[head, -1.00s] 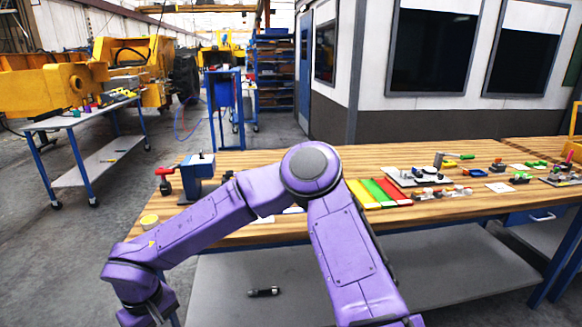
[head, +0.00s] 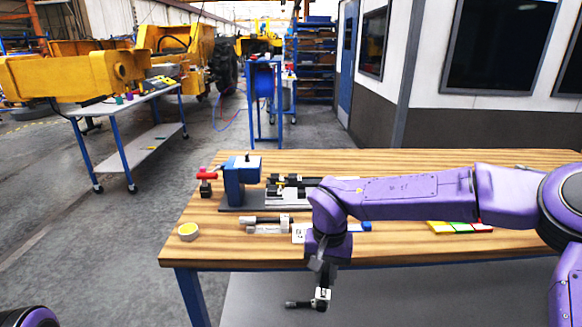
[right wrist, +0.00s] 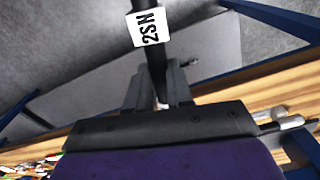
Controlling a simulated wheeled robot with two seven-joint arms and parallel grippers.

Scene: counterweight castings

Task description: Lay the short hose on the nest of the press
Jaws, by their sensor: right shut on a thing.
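My right gripper (head: 322,272) points down just in front of the table's front edge, below the tabletop level in the picture. In the right wrist view it is shut on a black hose (right wrist: 150,68) with a white tag marked 2SN (right wrist: 149,27). In the head view the tag (head: 322,296) shows as a small white patch under the fingers. I cannot tell the hose's full length. My left gripper is out of view.
On the wooden table (head: 400,250), another black hose with light fittings (head: 262,224) lies before the press, with dark and silver parts (head: 290,190) behind. A round yellow-topped dish (head: 188,231) sits at the left corner. A small dark piece (head: 297,304) appears on the lower shelf.

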